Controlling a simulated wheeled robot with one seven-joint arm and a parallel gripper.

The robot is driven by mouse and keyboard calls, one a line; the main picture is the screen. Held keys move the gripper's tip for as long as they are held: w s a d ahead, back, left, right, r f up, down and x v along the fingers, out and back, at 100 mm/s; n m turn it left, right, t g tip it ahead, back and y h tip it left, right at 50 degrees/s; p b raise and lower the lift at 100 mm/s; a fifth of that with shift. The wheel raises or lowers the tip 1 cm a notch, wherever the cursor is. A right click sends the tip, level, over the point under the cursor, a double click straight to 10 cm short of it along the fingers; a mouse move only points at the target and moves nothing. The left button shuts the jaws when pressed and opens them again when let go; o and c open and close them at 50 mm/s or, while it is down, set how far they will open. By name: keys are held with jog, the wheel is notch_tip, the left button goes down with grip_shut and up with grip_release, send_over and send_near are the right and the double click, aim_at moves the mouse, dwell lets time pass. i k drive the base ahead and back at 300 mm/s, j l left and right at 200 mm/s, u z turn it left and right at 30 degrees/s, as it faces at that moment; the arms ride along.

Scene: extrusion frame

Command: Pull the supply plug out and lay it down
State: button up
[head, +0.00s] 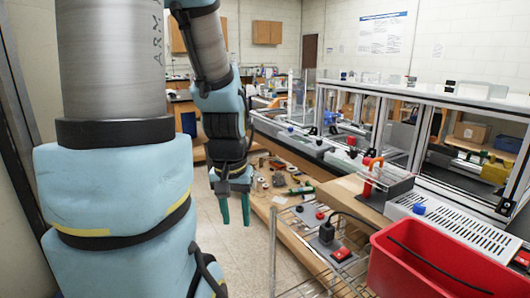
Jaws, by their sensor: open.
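A black plug (327,234) stands upright in a grey outlet plate (318,252) on the low bench, right of the picture's middle. A black cord arches from its top toward the right. I take this to be the supply plug. A lit red switch (341,254) sits beside it. My gripper (234,212) points down with its two green fingers apart and nothing between them. It is to the left of the plug and apart from it, over the floor by the bench edge.
A red bin (395,258) stands at the front right, with a black cable in it. A red-orange clamp (370,180) and the extrusion frame (415,98) are behind. Loose tools and rolls clutter the bench farther back.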

aim_at(327, 231)
jog(key=i+j, duration=0.5)
jog(key=i, duration=0.15)
jog(key=i+j, duration=0.45)
jog(key=i, duration=0.2)
jog(key=i+j, duration=0.5)
jog(key=i, duration=0.15)
jog(key=z, duration=1.8)
